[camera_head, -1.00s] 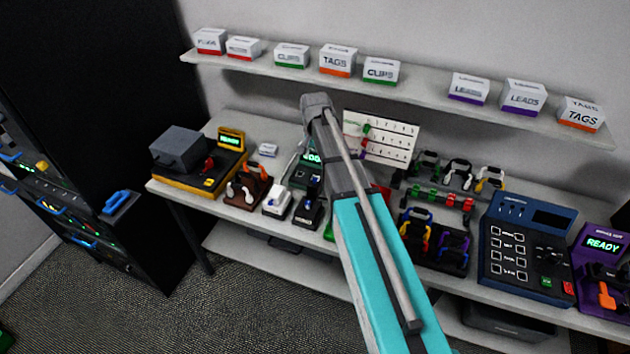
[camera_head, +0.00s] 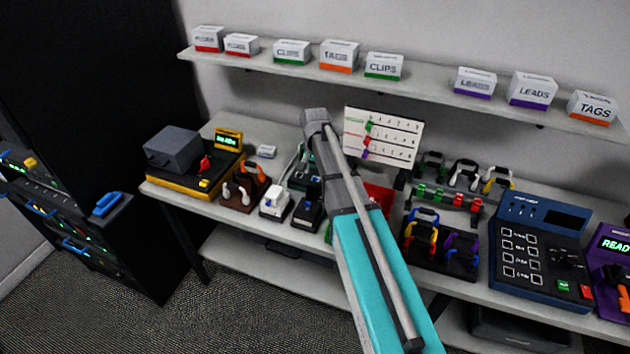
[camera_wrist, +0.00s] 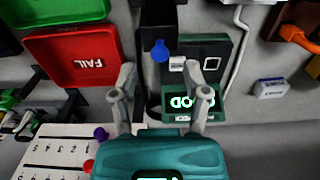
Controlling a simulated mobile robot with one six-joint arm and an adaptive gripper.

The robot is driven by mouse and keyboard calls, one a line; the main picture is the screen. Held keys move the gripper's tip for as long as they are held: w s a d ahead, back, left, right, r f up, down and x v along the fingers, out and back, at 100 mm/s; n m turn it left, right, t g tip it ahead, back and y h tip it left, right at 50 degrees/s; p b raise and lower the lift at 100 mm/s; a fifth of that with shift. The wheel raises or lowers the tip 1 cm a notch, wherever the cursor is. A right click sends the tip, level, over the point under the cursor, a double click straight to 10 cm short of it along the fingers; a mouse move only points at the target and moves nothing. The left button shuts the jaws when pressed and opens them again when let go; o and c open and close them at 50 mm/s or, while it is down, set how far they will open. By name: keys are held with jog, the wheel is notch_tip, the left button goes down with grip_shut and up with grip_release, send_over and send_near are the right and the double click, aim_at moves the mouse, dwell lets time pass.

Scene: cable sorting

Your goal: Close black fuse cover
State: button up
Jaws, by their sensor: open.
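My gripper (camera_wrist: 164,98) shows in the wrist view with its two grey fingers apart and nothing between them. A dark upright piece (camera_wrist: 158,22) and a blue round knob (camera_wrist: 160,50) are on or beside this tester, just beyond the fingertips. I cannot tell for sure which dark part is the black fuse cover, or whether it stands open. In the head view my arm hides the gripper and most of the tester.
A red FAIL tray (camera_wrist: 88,72) and a green tray (camera_wrist: 60,8) lie beside the tester. A white chart board (camera_head: 383,137) stands behind. A yellow-based machine (camera_head: 196,178) is at the left, a blue panel (camera_head: 537,250) at the right. A shelf (camera_head: 430,92) with boxes hangs above.

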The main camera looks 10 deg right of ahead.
aim_at(314, 189)
jog(key=shift+f+b, duration=0.9)
jog(key=shift+f, duration=0.3)
jog(key=shift+c, duration=0.3)
grip_shut()
